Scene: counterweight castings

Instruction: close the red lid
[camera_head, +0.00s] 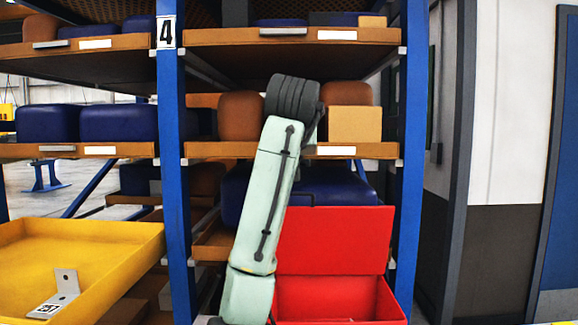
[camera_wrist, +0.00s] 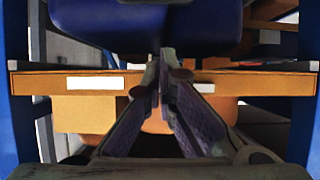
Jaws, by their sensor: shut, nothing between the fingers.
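The red lid (camera_head: 340,240) stands raised, nearly upright, at the back of the red box (camera_head: 345,299) in the head view. The box's open inside shows below it. My arm crosses in front of the left part of the lid and box, hiding that side. My gripper (camera_wrist: 163,58) shows in the wrist view with its fingertips together and nothing between them. It points toward the shelf rack, and neither lid nor box is in that view. In the head view my gripper cannot be made out.
A blue-posted rack (camera_head: 173,200) stands behind, with brown and blue bins and a cardboard box (camera_head: 355,124) on its shelves. A shelf beam (camera_wrist: 270,84) crosses the wrist view near my fingertips. A yellow tray (camera_head: 110,242) holding a metal bracket (camera_head: 66,283) is at left.

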